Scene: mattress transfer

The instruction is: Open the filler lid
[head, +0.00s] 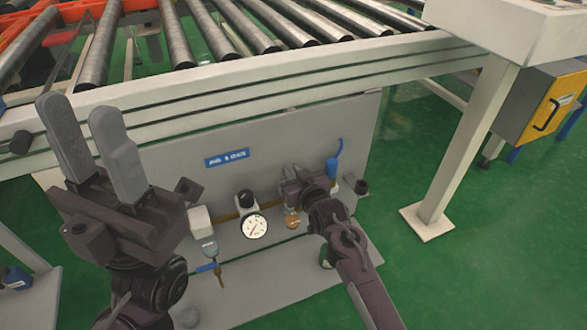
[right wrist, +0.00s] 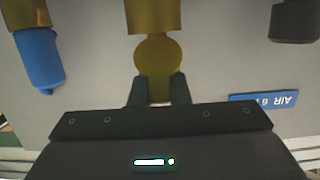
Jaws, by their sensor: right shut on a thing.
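The brass filler lid (right wrist: 158,55) shows in the right wrist view as a round gold piece by a wider gold fitting. My right gripper (right wrist: 158,92) has its two fingers on either side of the lid's narrow end and is shut on it. In the head view my right gripper (head: 298,190) is at the pipe assembly on the grey panel (head: 200,180) and hides most of the lid. My left gripper (head: 80,115) is raised at the left, its fingers apart and empty, pointing up.
A pressure gauge (head: 255,227) with a black knob stands left of my right gripper. A blue cylinder (head: 332,168) is close to its right. A blue label (head: 227,158) is on the panel. A roller conveyor (head: 240,30) runs above.

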